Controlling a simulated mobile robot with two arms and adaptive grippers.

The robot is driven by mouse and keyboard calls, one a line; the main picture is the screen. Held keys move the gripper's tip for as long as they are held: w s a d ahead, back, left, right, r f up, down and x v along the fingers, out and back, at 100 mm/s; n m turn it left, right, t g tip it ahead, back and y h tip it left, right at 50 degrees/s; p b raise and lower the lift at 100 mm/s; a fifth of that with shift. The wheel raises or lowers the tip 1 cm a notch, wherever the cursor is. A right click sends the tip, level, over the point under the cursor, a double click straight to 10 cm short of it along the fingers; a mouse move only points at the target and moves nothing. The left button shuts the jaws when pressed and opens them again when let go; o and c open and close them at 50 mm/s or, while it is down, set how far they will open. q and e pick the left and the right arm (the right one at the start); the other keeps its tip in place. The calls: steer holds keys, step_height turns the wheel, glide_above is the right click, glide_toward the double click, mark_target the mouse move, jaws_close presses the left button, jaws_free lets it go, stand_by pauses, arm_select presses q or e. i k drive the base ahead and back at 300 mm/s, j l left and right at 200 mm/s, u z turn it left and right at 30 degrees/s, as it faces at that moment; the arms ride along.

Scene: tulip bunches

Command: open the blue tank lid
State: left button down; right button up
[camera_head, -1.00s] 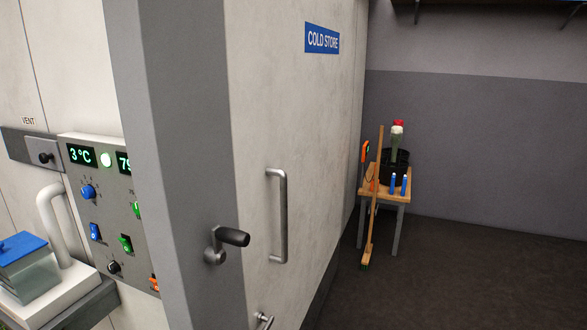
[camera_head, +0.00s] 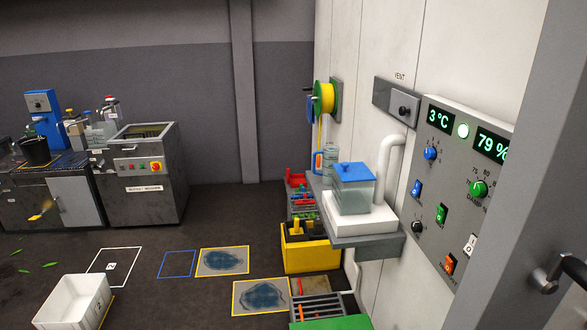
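The tank (camera_head: 354,195) is a clear, pale box on a white base on a grey wall shelf, right of the middle. Its blue lid (camera_head: 353,172) lies flat on top and looks closed, with a small blue knob on it. A white pipe (camera_head: 386,160) rises beside it to the wall. Neither of my grippers shows in this view, so neither is seen touching the lid.
The grey shelf (camera_head: 368,243) juts from the wall under the tank. A control panel (camera_head: 455,190) is on the wall to the right. A yellow crate (camera_head: 308,257) stands below left of the shelf. A white bin (camera_head: 75,303) is on the floor. Floor between is largely open.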

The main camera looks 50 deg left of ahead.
mark_target(347, 171)
steer(key=u, duration=1.1)
steer(key=k, duration=0.5)
steer(key=k+z, duration=0.15)
steer(key=z, duration=1.35)
steer(key=j+z, duration=0.3)
steer(key=j, duration=0.9)
steer(key=j+z, duration=0.3)
steer(key=j, duration=0.85)
